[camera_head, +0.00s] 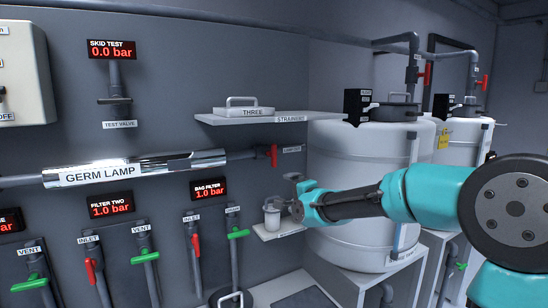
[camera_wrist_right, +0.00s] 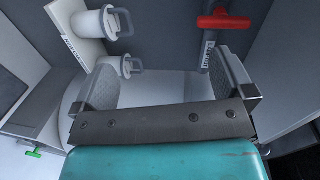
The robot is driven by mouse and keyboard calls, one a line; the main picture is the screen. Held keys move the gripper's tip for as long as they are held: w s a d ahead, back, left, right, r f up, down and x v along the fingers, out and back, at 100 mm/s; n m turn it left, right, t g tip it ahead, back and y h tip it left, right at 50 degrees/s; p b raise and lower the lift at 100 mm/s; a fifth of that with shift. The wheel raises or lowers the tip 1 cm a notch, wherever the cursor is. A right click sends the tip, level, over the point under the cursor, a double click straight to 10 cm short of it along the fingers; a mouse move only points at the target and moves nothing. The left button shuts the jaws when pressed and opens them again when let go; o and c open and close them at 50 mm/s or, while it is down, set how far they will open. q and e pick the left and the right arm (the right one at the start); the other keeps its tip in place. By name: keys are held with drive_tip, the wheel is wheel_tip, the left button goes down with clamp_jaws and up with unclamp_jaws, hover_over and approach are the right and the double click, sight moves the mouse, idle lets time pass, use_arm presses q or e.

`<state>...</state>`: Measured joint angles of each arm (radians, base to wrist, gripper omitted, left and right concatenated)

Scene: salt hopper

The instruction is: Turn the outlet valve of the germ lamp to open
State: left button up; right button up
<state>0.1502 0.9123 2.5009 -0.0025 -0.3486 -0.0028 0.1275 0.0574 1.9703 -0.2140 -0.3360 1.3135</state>
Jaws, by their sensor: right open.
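The germ lamp (camera_head: 135,168) is a shiny horizontal tube on the wall, with its name on a white label. The red outlet valve handle (camera_head: 274,155) is on the pipe at its right end. The handle stands crosswise to the pipe. My right gripper (camera_head: 296,190) is below and right of the handle, apart from it. In the right wrist view, a red handle (camera_wrist_right: 224,22) on a labelled pipe, apparently the same valve, lies beyond the fingertips at upper right. My right gripper (camera_wrist_right: 165,68) is open with nothing between its fingers. My left gripper is not in view.
A small shelf (camera_head: 279,233) with white cups (camera_head: 271,216) is close to my right gripper. Above the valve, a strainer shelf (camera_head: 255,116) holds a lidded box. A large white tank (camera_head: 345,160) stands behind my arm. Filter valves line the lower wall.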

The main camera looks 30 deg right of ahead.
sight(275, 156)
wheel_tip(275, 156, up, 8)
drive_tip(key=s+d+m+t, duration=0.1)
drive_tip(key=s, duration=0.1)
drive_tip(key=shift+s+d+r+t, duration=0.2)
drive_tip(key=shift+s+t, duration=0.1)
drive_tip(key=shift+s, duration=0.05)
drive_tip(key=shift+w, duration=0.15)
drive_tip(key=w, duration=1.7)
drive_tip(key=shift+w+d, duration=0.1)
drive_tip(key=shift+d, duration=0.2)
drive_tip(key=shift+c, duration=0.5)
drive_tip(key=c, duration=0.5)
